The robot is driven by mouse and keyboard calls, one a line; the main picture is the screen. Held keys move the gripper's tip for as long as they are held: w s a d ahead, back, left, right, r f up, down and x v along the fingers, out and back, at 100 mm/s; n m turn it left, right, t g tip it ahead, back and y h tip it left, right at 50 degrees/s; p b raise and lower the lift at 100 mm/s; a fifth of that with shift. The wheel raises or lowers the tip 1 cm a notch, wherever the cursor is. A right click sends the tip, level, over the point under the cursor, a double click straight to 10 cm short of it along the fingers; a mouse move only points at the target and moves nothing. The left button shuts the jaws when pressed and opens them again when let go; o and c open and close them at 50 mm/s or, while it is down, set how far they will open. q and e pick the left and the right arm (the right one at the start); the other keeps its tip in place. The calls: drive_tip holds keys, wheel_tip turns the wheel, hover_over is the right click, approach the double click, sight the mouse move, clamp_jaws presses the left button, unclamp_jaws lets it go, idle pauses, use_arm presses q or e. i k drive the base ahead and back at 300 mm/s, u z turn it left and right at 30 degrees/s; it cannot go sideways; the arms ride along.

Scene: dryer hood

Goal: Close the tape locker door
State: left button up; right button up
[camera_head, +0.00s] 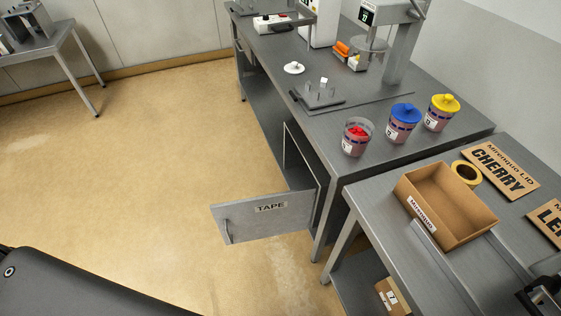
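The grey tape locker door (285,218), marked TAPE, stands wide open under the front of the long metal table. It swings out to the left over the floor, with its bar handle (227,232) near its free left end. The locker opening (299,162) shows behind it, and its inside is mostly hidden. My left gripper is not in view. A black part at the lower right edge looks like my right gripper (540,294). It is cut off by the frame, far from the door, and its fingers are not clear.
The long table (320,124) carries several tubs and machines. Floor (150,170) left of the door is clear.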

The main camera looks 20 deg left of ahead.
sight(251, 219)
drive_tip(key=z, duration=0.45)
drive_tip(key=k, duration=0.1)
drive_tip(key=u, duration=1.15)
